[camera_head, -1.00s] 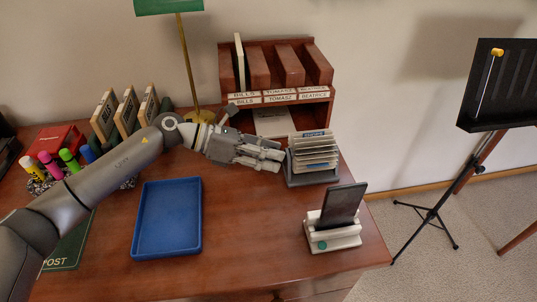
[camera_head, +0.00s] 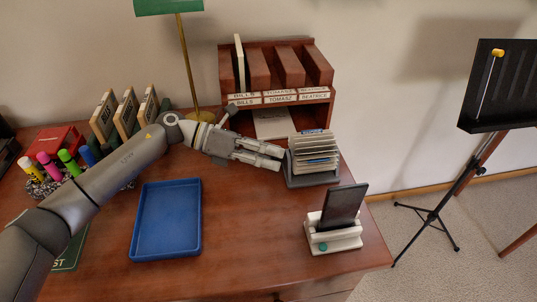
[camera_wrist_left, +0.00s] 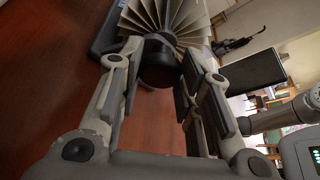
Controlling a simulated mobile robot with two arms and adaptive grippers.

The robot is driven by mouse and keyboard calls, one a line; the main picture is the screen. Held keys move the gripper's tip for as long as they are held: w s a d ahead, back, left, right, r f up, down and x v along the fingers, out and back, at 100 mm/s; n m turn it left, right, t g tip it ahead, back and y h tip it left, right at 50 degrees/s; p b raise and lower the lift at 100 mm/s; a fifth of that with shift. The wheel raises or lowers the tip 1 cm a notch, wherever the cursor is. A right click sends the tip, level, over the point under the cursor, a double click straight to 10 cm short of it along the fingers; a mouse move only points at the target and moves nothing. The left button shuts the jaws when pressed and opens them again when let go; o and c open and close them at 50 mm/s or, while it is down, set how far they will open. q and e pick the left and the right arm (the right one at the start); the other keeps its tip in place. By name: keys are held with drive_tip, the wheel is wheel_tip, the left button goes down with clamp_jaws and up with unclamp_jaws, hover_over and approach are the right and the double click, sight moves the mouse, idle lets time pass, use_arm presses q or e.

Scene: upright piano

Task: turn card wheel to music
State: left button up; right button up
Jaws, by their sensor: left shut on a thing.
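The card wheel (camera_head: 314,147) stands on the right part of the desk, its fan of pale cards on a dark base. The fan also shows at the top of the left wrist view (camera_wrist_left: 168,14). My left gripper (camera_head: 282,157) reaches it from the left. In the left wrist view its fingers lie on both sides of a round black knob (camera_wrist_left: 158,64) at the wheel's side, and it is shut on that knob. The writing on the cards is too small to read. My right gripper is not in view.
A phone (camera_head: 343,205) in a white stand (camera_head: 333,238) is in front of the wheel. A wooden sorter (camera_head: 285,75) is behind it. A blue tray (camera_head: 167,217) lies left of centre. A lamp (camera_head: 185,60) and a music stand (camera_head: 500,90) flank the area.

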use_arm(q)
drive_tip(key=o, duration=1)
drive_tip(key=v, duration=1.2)
